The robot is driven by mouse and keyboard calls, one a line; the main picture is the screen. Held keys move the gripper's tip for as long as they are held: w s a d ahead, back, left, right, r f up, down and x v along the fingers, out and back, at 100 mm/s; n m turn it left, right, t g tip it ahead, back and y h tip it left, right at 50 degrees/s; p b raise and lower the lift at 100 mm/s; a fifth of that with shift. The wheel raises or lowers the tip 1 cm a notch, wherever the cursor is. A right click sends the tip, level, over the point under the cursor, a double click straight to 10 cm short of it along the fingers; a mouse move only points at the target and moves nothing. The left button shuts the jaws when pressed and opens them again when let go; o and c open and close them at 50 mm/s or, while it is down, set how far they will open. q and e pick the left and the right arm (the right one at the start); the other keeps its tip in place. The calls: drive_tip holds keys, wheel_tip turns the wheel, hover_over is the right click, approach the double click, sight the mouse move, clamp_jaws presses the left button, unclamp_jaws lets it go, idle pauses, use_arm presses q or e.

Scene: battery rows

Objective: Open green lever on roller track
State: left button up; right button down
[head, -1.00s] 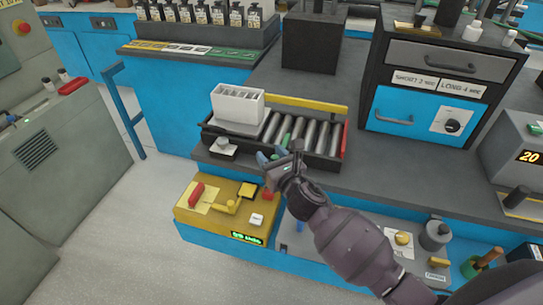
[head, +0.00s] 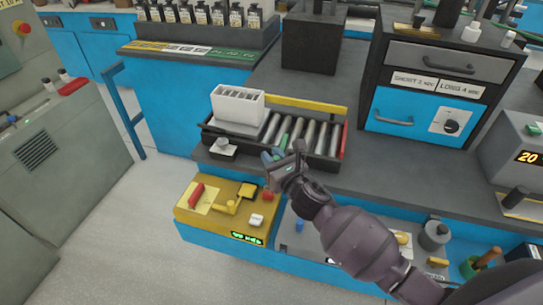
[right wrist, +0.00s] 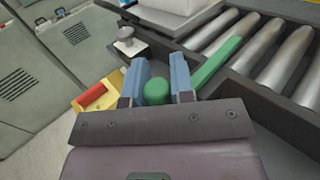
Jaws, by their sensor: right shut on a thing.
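The roller track (head: 303,136) is a dark frame with silver rollers on the grey bench. Its green lever (head: 284,131) lies among the rollers near the white box; in the right wrist view the green bar (right wrist: 217,65) runs up and to the right. My right gripper (head: 270,156) is at the track's front edge. In the right wrist view its two blue fingers (right wrist: 157,82) are shut on the lever's round green knob (right wrist: 157,92). The head view hides the knob behind the fingers. My left gripper is not in view.
A white slotted box (head: 238,104) sits on the left of the track, with a grey knob (head: 222,145) in front. A yellow control panel (head: 219,210) with a red handle lies below. A black cabinet (head: 440,75) stands right. The bench right of the track is clear.

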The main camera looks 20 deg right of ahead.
drive_tip(key=y, duration=0.1)
drive_tip(key=n, duration=0.1)
drive_tip(key=n+y, duration=0.1)
drive_tip(key=shift+s+d+g+y+p, duration=0.25)
drive_tip(key=shift+d+g+y+p, duration=0.05)
drive_tip(key=shift+d+g, duration=0.1)
drive_tip(key=shift+s+d+f+n+g+y, duration=0.1)
drive_tip(key=shift+d+n+g+y, duration=0.1)
drive_tip(key=shift+n+g+y, duration=0.25)
drive_tip(key=shift+s+d+n+g+y, duration=0.15)
drive_tip(key=shift+n+y, duration=0.1)
drive_tip(key=shift+y, duration=0.4)
use_arm(q)
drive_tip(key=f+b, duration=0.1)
drive_tip(key=b, duration=0.1)
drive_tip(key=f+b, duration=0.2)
drive_tip(key=b, duration=0.1)
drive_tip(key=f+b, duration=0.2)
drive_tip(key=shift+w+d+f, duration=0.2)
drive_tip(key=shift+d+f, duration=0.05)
use_arm(e)
drive_tip(key=d+n+g+y, duration=0.1)
drive_tip(key=n+g+y, duration=0.3)
drive_tip(key=g, duration=0.1)
drive_tip(key=d+n+g+y, duration=0.1)
drive_tip(key=n+g+y, duration=0.1)
drive_tip(key=y, duration=0.1)
drive_tip(key=shift+s+d+n+g, duration=0.3)
drive_tip(key=shift+d+n+g, duration=0.05)
drive_tip(key=shift+n+g, duration=0.05)
